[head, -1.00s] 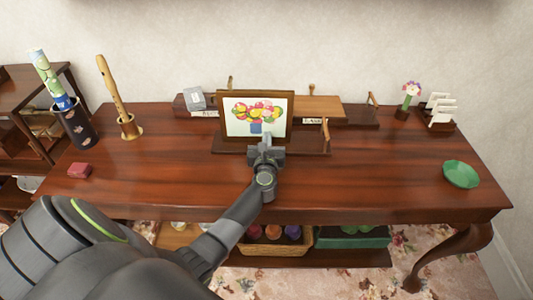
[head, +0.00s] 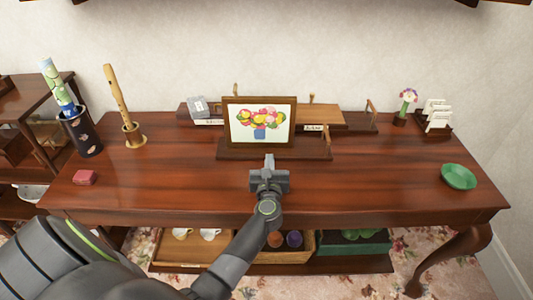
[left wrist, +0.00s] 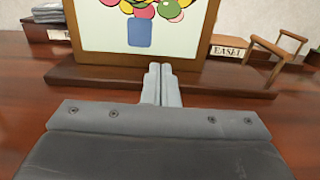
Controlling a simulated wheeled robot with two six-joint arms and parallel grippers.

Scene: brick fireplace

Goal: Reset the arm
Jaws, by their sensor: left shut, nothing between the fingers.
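My left gripper (head: 268,160) reaches in from the lower left and hangs over the middle of the wooden table (head: 370,185). Its fingers are shut together with nothing between them. In the left wrist view the gripper's closed fingers (left wrist: 161,84) point at the framed flower picture (left wrist: 135,32). In the head view the framed picture (head: 259,122) stands upright on a dark wooden easel base (head: 232,152), a little beyond the fingertips. The gripper appears apart from it. My right gripper is in neither view.
A recorder (head: 116,95) stands in a holder and a rolled paper (head: 58,85) in a dark cylinder at the left. A red block (head: 84,177) lies at the left front. A green dish (head: 458,177), card rack (head: 434,124) and small flower pot (head: 400,119) are at the right. The table's front is mostly clear.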

